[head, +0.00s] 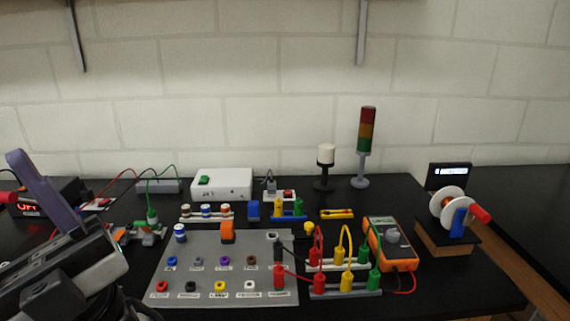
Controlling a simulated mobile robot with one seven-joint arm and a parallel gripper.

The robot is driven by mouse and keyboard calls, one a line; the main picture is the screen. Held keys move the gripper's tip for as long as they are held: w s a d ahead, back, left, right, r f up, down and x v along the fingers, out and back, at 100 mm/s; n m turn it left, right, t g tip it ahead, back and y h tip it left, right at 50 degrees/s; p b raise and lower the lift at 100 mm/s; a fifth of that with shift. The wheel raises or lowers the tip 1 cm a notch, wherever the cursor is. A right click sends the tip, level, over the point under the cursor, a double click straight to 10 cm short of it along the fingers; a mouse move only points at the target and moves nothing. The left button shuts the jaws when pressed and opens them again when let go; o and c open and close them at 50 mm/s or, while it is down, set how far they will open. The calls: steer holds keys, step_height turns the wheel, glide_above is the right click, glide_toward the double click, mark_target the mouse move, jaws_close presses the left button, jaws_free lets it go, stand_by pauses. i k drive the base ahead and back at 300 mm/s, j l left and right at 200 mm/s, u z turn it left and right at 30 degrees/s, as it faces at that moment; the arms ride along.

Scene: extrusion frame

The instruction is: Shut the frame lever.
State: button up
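I cannot pick out a frame lever with certainty in the head view. An orange block-like part (228,232) stands upright at the back edge of the grey socket panel (215,285); I cannot tell whether it is a lever. Dark grey parts of my arm fill the lower left corner. A slanted purple-grey bar (38,188) rises behind them; I cannot tell what it belongs to. My gripper's fingertips cannot be made out, so its opening and any contact are unclear.
Behind the panel are a white box (222,184) and a red-amber-green signal tower (366,130). Colored plug leads (345,250) and an orange multimeter (388,245) stand right of it. A white spool (452,206) is at far right. Black bench shows between them.

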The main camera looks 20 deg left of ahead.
mark_target(144, 224)
steer(key=u, duration=1.25)
steer(key=i+l+u, duration=0.3)
steer(key=l, duration=0.25)
steer(key=i+l+u, duration=0.3)
steer(key=l, duration=0.35)
